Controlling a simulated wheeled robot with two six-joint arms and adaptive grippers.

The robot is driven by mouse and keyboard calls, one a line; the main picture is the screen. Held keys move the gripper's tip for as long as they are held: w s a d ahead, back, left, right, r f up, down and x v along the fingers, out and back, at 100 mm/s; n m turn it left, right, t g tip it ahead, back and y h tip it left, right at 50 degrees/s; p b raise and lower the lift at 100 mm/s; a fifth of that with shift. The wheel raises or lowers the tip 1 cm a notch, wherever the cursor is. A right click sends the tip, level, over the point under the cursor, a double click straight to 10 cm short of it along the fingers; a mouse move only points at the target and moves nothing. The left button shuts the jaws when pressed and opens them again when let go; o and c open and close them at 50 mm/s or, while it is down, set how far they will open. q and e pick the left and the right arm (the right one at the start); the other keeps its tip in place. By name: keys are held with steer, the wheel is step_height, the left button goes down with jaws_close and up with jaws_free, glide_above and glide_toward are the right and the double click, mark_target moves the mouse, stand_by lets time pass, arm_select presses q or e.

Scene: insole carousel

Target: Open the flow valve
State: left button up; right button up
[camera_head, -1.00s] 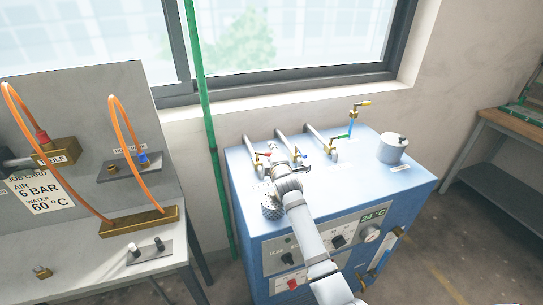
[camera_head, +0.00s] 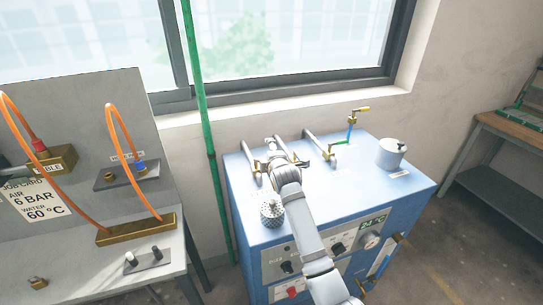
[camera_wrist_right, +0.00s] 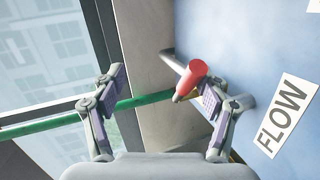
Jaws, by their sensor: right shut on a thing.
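The flow valve's red grip (camera_wrist_right: 190,78) shows in the right wrist view beside the white FLOW label (camera_wrist_right: 283,115) on a blue surface. A bit of brass shows at its lower end, and a silver pipe runs behind it. My right gripper (camera_wrist_right: 160,88) has its fingers on either side of the grip; the grip lies against the right-hand finger pad. In the head view my right gripper (camera_head: 284,162) is over the back left of the blue cabinet (camera_head: 330,195), among the pipe taps, and hides the grip. My left gripper is not in view.
A second tap (camera_head: 330,150) and a brass-handled tap (camera_head: 354,118) stand to the right. A metal pot (camera_head: 391,153) sits at the right, and a perforated metal part (camera_head: 271,212) sits left of my arm. A green pole (camera_head: 211,150) rises beside the cabinet. A panel with orange hoses stands left.

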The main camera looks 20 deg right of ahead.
steer(key=s+r+p, duration=0.2)
steer(key=r, duration=0.1)
steer(key=shift+a+r+t, duration=0.1)
steer(key=shift+a+t, duration=0.05)
steer(key=shift+t, duration=0.15)
steer(key=shift+c, duration=0.5)
steer(key=p+v, duration=0.2)
steer(key=v, duration=0.2)
steer(key=shift+c, duration=0.6)
steer(key=s+p, duration=0.2)
steer(key=s+a+p, duration=0.1)
steer(key=s+p, duration=0.1)
steer(key=s, duration=0.1)
steer(key=shift+s+a, duration=0.15)
steer(key=shift+s, duration=0.15)
steer(key=shift+p, duration=0.7)
